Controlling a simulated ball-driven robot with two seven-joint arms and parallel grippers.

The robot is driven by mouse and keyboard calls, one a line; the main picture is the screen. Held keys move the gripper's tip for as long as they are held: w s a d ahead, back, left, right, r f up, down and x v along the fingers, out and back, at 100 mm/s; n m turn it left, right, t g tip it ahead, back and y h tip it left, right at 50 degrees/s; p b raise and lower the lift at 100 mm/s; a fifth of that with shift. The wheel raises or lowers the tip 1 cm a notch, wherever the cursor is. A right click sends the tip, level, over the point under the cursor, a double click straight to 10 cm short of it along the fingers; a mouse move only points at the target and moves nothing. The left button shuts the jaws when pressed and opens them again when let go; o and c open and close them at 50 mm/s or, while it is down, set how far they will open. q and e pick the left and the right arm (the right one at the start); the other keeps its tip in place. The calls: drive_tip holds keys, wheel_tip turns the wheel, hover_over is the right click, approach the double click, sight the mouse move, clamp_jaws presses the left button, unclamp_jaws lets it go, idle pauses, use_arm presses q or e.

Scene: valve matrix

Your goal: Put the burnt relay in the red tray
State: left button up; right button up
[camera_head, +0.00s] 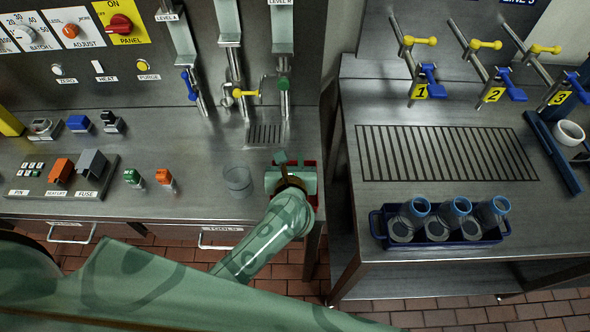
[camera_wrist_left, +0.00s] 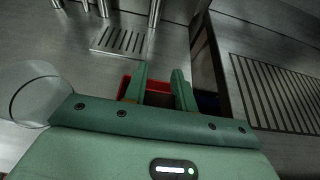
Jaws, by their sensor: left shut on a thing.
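The red tray (camera_head: 311,165) is a small tray at the right front corner of the left counter, mostly covered by my left gripper. Its red wall shows between the fingers in the left wrist view (camera_wrist_left: 158,86). My left gripper (camera_head: 289,160) is over the tray with its fingers (camera_wrist_left: 161,82) pointing away from me. My right gripper is out of view.
A clear glass (camera_head: 237,178) stands just left of the tray. A drain grate (camera_head: 265,133) and taps lie behind it. A gap separates this counter from the right one, where a blue caddy (camera_head: 440,243) holds several glasses. A fuse and relay rack (camera_head: 64,190) is at left.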

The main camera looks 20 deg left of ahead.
use_arm(q)
drive_tip(key=shift+w+d+f, duration=0.1)
drive_tip(key=shift+w+f, duration=0.1)
drive_tip(key=shift+f, duration=0.15)
drive_tip(key=shift+w+d+f+b, duration=0.1)
drive_tip(key=shift+f+b, duration=0.2)
drive_tip(key=shift+f, duration=0.6)
drive_tip(key=shift+w+d+f+b, duration=0.1)
drive_tip(key=shift+f+b, duration=0.15)
drive_tip(key=shift+f, duration=0.6)
drive_tip(key=o, duration=1)
drive_tip(key=shift+r, duration=0.1)
drive_tip(key=p+v, duration=0.4)
drive_tip(key=v, duration=0.7)
drive_tip(key=shift+s+p, duration=0.1)
drive_tip(key=shift+p, duration=0.25)
drive_tip(key=shift+s+d, duration=0.15)
drive_tip(key=shift+s, duration=0.3)
